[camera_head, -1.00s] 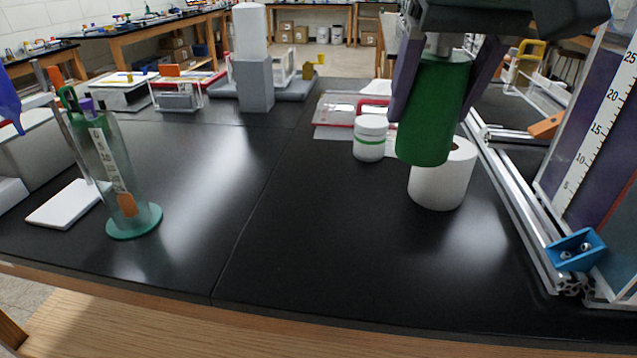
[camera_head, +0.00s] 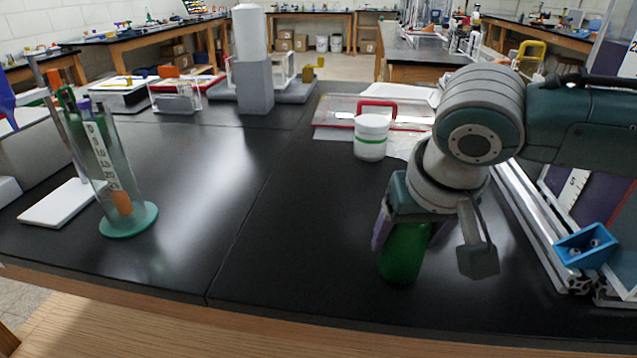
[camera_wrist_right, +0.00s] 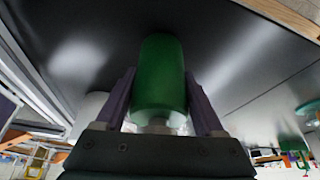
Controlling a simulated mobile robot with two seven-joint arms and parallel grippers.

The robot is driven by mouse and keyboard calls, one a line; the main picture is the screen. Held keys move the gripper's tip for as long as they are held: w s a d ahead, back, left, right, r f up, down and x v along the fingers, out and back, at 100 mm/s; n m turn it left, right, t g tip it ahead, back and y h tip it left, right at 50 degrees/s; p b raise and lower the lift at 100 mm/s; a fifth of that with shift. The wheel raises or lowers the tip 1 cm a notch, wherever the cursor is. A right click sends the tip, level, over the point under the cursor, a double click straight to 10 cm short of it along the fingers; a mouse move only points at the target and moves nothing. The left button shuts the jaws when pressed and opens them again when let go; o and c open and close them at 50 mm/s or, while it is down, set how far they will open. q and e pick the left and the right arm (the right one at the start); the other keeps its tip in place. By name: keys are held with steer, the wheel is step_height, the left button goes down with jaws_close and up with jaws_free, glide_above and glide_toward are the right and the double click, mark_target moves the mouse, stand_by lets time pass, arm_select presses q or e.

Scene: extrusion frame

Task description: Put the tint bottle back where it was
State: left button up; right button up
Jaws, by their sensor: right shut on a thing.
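The tint bottle appears to be the green bottle (camera_head: 403,255) with a pale neck. My right gripper (camera_head: 412,235) is shut on it from above, one purple finger on each side. The bottle hangs upright, base down, over the front part of the black bench; I cannot tell whether its base touches the top. In the right wrist view the bottle (camera_wrist_right: 160,80) sits between both fingers (camera_wrist_right: 160,105), neck toward the palm. My left gripper does not show.
A white jar with a green band (camera_head: 371,138) is behind. The aluminium frame with a blue bracket (camera_head: 585,246) is right. A clear cylinder (camera_head: 125,180) stands left. The middle bench is clear.

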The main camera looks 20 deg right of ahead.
steer(key=shift+f, duration=0.2)
steer(key=shift+f, duration=0.1)
steer(key=o, duration=1.5)
steer(key=p+v, duration=0.3)
steer(key=v, duration=0.9)
steer(key=s+a+f+n+y, duration=0.3)
steer(key=s+a+f+n, duration=0.15)
steer(key=s+a, duration=0.4)
steer(key=s+d+f+n+h, duration=0.1)
steer(key=s+d, duration=0.3)
steer(key=s, duration=0.3)
steer(key=shift+s+f+g, duration=0.35)
steer(key=shift+g, duration=0.05)
steer(key=shift+n, duration=0.25)
